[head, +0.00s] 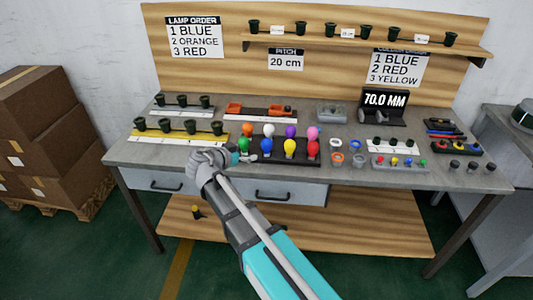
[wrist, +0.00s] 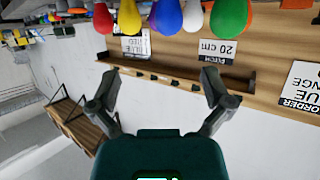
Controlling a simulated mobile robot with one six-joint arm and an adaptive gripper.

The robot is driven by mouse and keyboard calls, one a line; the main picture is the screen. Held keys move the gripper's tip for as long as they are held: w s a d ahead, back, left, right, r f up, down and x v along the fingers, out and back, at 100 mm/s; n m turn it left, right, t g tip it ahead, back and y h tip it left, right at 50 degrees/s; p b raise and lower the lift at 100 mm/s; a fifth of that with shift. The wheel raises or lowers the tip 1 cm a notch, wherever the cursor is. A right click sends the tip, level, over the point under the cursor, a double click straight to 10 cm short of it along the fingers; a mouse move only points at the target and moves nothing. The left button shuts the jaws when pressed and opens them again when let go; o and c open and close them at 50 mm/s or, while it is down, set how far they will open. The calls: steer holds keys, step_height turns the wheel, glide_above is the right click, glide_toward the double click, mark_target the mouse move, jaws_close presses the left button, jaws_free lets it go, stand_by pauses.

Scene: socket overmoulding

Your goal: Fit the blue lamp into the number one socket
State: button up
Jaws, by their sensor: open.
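The blue lamp (head: 266,146) stands in the front row of a black lamp rack (head: 284,160), between the green lamp (head: 243,145) and the yellow lamp (head: 290,147). It also shows at the top of the wrist view (wrist: 168,14). My gripper (head: 229,153) is just left of the rack, near the green lamp. In the wrist view my gripper (wrist: 161,88) is open, with nothing between its fingers. A rail with a yellow edge (head: 172,140) carries several black sockets at the front left. Another socket rail (head: 180,110) is behind it. I cannot read any socket number.
A lamp order sign (head: 195,37) reads 1 blue, 2 orange, 3 red; a pitch sign (head: 285,59) reads 20 cm. A 70.0 mm display (head: 384,101) and small coloured parts (head: 394,161) are at right.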

mark_target(263, 145)
steer(key=shift+a, duration=0.4)
steer(key=shift+b+x, duration=1.45)
steer(key=shift+x, duration=2.85)
steer(key=shift+w+a+r, duration=0.1)
steer(key=shift+r, duration=0.05)
steer(key=shift+w, duration=0.1)
steer(key=b+x, duration=0.1)
steer(key=x, duration=0.3)
steer(key=shift+w+a+b, duration=0.1)
steer(key=shift+w+b, duration=0.05)
steer(key=shift+b, duration=0.2)
steer(key=shift+w+d+f, duration=0.25)
steer(key=shift+w, duration=0.1)
